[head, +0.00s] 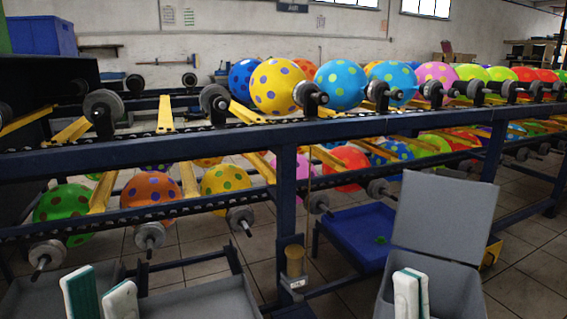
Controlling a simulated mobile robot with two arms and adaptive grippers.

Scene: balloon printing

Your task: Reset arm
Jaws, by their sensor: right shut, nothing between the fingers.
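My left gripper (101,279) is at the bottom left of the head view. Its two white fingers with green pads stand apart, with nothing seen between them. My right gripper (410,274) is at the bottom right, in front of the grey box (455,285). Its two fingers are together and hold nothing. Only the finger ends of both grippers show; the rest of both arms is out of view.
A blue rack (200,150) with rollers carries spotted balloons (277,86) on two levels. The grey box has its lid (444,215) raised. Grey trays (190,300) lie low at left. A blue tray (355,235) sits under the rack.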

